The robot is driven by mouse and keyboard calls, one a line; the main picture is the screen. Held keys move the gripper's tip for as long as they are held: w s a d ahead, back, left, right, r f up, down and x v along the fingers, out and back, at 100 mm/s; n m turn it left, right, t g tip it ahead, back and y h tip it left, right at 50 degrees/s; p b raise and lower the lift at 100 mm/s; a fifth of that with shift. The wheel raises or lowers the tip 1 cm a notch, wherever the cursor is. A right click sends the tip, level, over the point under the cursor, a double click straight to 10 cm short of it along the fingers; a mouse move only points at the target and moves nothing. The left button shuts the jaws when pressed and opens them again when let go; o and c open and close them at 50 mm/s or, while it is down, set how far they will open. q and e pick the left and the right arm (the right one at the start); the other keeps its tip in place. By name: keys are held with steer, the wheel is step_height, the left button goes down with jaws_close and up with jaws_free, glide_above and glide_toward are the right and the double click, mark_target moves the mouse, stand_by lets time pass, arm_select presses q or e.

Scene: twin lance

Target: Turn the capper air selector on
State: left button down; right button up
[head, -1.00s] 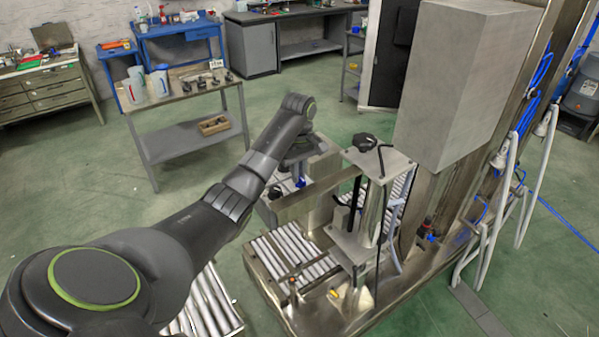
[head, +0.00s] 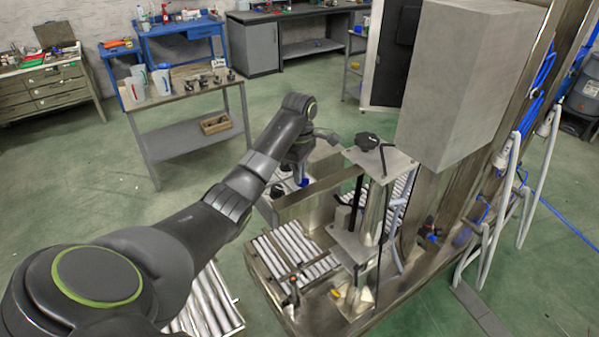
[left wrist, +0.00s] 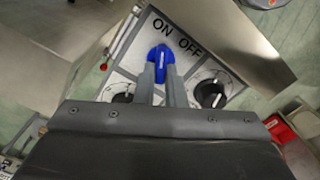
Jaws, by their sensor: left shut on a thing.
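The selector (left wrist: 161,58) is a blue knob with a white line, on a light panel (left wrist: 130,72) marked ON and OFF. In the left wrist view the line points up the picture, close to the word ON, with OFF to its right. My left gripper (left wrist: 163,84) has its two narrow fingers at the knob's sides and is shut on it. In the head view this gripper (head: 299,172) is over the machine, with a bit of blue below it; my wrist hides most of the panel. My right gripper is not in view.
Two black knobs (left wrist: 211,93) flank the blue one on the panel. A red-tipped lever (left wrist: 104,66) stands at its left edge. Metal walls rise close by. In the head view a steel column with a black handwheel (head: 366,141) and a large grey box (head: 455,85) stand to the right.

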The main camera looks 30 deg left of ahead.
arm_select(q)
steer(key=shift+r, duration=0.1)
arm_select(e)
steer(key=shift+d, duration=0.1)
arm_select(q)
steer(key=c, duration=1.5)
jaws_free()
